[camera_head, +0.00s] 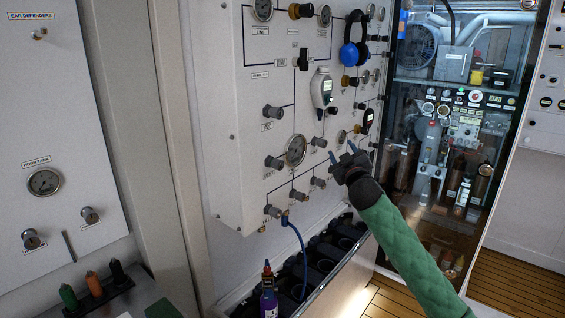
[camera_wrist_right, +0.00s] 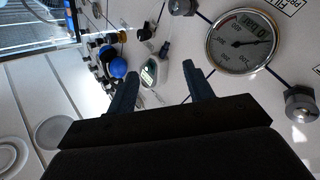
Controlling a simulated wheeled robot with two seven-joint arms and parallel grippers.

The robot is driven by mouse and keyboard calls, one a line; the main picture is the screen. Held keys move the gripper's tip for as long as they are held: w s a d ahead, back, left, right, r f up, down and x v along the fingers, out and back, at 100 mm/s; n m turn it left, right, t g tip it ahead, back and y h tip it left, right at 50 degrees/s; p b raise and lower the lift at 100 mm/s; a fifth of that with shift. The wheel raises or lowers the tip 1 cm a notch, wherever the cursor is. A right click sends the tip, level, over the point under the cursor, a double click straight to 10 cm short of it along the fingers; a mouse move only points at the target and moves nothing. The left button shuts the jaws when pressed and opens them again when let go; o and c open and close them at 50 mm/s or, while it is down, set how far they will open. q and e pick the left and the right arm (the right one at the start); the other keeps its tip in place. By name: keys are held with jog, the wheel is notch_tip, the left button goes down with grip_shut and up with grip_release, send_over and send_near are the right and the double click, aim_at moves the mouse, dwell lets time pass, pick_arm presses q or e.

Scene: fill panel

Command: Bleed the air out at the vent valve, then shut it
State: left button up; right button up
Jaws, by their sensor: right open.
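My right gripper (camera_head: 342,152) is open and empty in front of the lower right of the white fill panel (camera_head: 240,100), apart from the knobs. In the right wrist view its two fingers (camera_wrist_right: 162,74) stand apart with nothing between them. Several grey valve knobs stick out of the panel, among them one at the lower left (camera_head: 272,211), one at the middle left (camera_head: 273,112) and one beside the gripper (camera_head: 318,142). A round gauge (camera_head: 296,150) also shows in the right wrist view (camera_wrist_right: 242,42). My left gripper is out of view.
A white handheld meter (camera_head: 321,90) and blue ear defenders (camera_head: 349,54) hang on the panel. A blue hose (camera_head: 303,255) runs down near a purple bottle (camera_head: 268,298). Black cylinders (camera_head: 325,250) stand in a trough below. A glass-fronted cabinet (camera_head: 450,90) is at the right.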

jog(key=s+a+r+n+g+y, duration=0.1)
jog(key=s+a+r+n+y, duration=0.3)
jog(key=n+y, duration=0.55)
jog(key=s+a+r+n+y, duration=0.4)
jog(key=n, duration=1)
jog(key=s+a+f+n+g, duration=0.1)
jog(key=a+f+n+g, duration=0.25)
jog(key=n, duration=0.55)
jog(key=n+g+h, duration=0.3)
jog(key=n+g, duration=0.1)
jog(key=n, duration=0.1)
send_near(281, 165)
jog(key=x, duration=0.2)
jog(key=p+x, duration=0.3)
jog(key=x, duration=0.3)
jog(key=shift+w+a+r, duration=0.15)
jog(key=shift+w+a, duration=0.05)
jog(key=shift+w, duration=0.05)
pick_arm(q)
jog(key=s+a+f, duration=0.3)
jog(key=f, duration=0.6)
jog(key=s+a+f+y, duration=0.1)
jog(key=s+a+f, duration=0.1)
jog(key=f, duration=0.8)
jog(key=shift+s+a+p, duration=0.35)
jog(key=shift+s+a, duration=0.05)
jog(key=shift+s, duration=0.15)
pick_arm(e)
jog(key=shift+w+a, duration=0.3)
jog(key=shift+a, duration=0.05)
